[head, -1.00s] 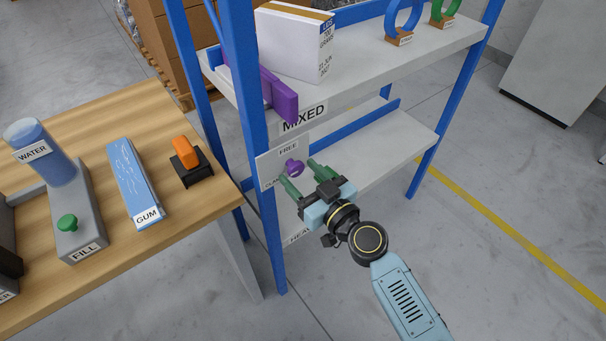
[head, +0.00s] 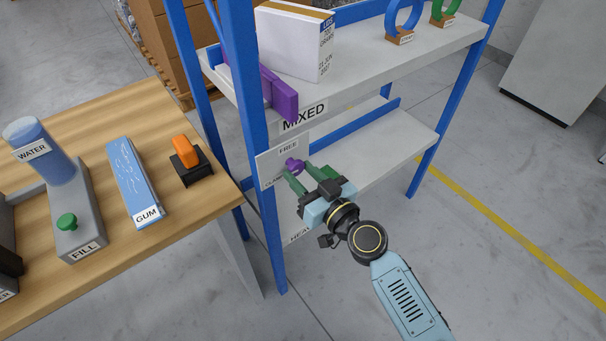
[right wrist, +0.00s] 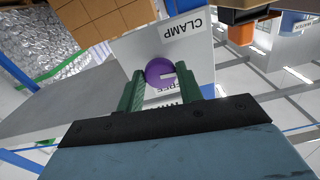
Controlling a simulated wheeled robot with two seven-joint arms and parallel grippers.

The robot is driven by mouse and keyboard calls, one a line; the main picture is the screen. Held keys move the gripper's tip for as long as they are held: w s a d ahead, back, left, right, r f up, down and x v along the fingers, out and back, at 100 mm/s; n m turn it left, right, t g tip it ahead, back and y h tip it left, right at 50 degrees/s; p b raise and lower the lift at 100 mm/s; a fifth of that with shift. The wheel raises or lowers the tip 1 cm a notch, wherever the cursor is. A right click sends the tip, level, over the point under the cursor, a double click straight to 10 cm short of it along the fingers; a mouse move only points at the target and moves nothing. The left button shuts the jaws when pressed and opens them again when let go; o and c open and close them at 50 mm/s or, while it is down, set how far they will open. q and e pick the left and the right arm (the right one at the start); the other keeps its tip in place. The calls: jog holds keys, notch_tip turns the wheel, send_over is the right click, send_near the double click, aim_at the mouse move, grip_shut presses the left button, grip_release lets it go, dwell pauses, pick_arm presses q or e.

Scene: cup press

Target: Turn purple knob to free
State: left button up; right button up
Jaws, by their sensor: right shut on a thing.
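The purple knob (head: 294,165) sits on a white panel (head: 275,154) fixed to the blue shelf post. The panel reads FREE at the top and CLAMP, partly hidden, at the lower left. My right gripper (head: 298,174) has its green fingers closed on either side of the knob. In the right wrist view the knob (right wrist: 160,72) is between the two fingertips (right wrist: 163,78), with a pale mark on its face. The words CLAMP and FREE show on the panel (right wrist: 190,40) around it. My left gripper is not in view.
A purple bar (head: 279,94) and a white box (head: 294,42) are on the upper shelf, above a MIXED label. The wooden table (head: 110,115) at left holds a blue GUM pack (head: 134,178), an orange switch (head: 186,151) and a FILL station (head: 78,215). Floor at right is clear.

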jog(key=shift+m, duration=1.2)
jog(key=m, duration=1)
jog(key=shift+s+a, duration=0.1)
jog(key=m, duration=0.3)
jog(key=shift+r, duration=0.1)
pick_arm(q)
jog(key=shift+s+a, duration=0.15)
pick_arm(e)
jog(key=shift+m, duration=0.6)
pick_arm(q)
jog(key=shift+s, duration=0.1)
